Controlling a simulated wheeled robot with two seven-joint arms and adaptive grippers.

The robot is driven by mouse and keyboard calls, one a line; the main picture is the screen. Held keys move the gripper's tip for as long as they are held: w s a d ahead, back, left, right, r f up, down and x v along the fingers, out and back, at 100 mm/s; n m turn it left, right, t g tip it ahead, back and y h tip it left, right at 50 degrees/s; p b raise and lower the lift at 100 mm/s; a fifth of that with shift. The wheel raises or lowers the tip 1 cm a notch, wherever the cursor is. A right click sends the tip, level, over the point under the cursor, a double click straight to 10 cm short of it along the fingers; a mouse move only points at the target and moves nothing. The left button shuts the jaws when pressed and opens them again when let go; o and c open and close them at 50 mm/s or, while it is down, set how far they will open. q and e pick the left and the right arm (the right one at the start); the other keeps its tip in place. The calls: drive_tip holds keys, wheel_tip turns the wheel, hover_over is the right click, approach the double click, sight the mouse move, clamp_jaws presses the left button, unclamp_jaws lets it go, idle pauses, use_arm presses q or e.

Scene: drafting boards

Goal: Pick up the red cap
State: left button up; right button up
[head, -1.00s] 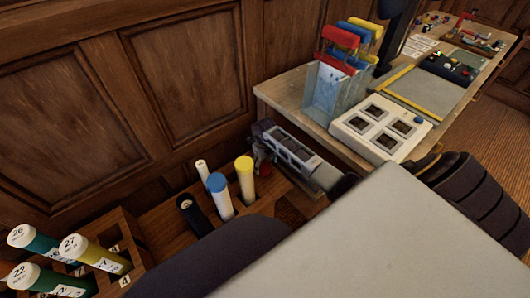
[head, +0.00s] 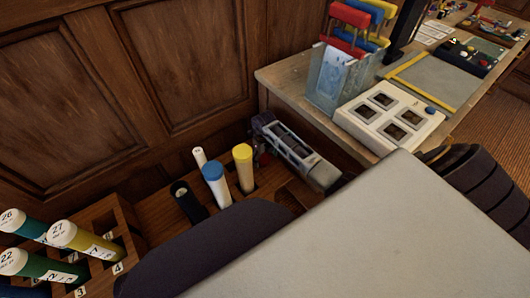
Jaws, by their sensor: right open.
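The red cap (head: 262,158) shows only as a small dark red patch at the back of the wooden tube rack (head: 160,207), behind the yellow-capped tube. Most of it is hidden by my right gripper. My right gripper (head: 258,143) reaches in from the right, low beside the desk, with its fingers at the red patch. It is open. I cannot tell whether its fingers touch the cap or stand around it. My left gripper is out of view.
A yellow-capped tube (head: 244,170), a blue-capped tube (head: 217,187), a thin white tube (head: 200,158) and a black tube (head: 188,201) stand close by. The desk (head: 290,93) edge is just behind my right gripper. Numbered tubes (head: 85,240) stand at lower left.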

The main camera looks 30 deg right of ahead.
idle(0.3)
drive_tip(key=c, duration=0.8)
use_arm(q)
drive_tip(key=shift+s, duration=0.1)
use_arm(e)
drive_tip(key=shift+r, duration=0.1)
